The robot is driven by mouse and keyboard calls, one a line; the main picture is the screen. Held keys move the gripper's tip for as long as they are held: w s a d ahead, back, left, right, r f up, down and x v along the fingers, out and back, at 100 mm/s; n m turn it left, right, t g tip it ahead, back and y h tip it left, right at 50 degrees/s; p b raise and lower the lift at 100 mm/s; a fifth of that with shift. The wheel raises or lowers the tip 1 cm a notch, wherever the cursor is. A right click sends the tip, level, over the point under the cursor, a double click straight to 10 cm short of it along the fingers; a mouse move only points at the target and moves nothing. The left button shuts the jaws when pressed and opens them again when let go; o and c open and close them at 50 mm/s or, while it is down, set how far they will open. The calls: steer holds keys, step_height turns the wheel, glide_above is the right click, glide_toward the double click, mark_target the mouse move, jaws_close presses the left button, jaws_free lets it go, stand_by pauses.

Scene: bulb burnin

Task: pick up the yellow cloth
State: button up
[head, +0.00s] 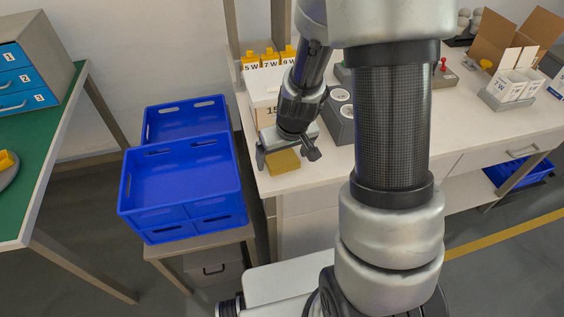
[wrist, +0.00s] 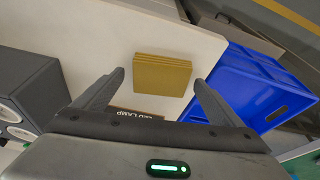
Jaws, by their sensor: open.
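The yellow cloth (head: 283,162) is a folded mustard square lying flat near the left end of the white bench. It also shows in the wrist view (wrist: 162,74), with its folded layers visible along one edge. My gripper (head: 286,155) is over this end of the bench, close to the cloth. In the wrist view my gripper (wrist: 160,82) has its two fingers wide apart, with the cloth between and beyond the fingertips. Nothing is held. I cannot tell the exact height of the fingers above the cloth.
Blue crates (head: 180,185) stand on a low stand left of the bench. A labelled box (head: 262,92) and a grey block with round sockets (head: 341,128) stand behind my gripper. A green-topped table (head: 50,140) is at far left.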

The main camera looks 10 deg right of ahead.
mark_target(283, 160)
steer(key=c, duration=1.1)
step_height(283, 160, up, 10)
steer(key=p, duration=0.2)
steer(key=shift+p, duration=0.4)
steer(key=shift+c, duration=0.2)
steer(key=shift+o, duration=0.5)
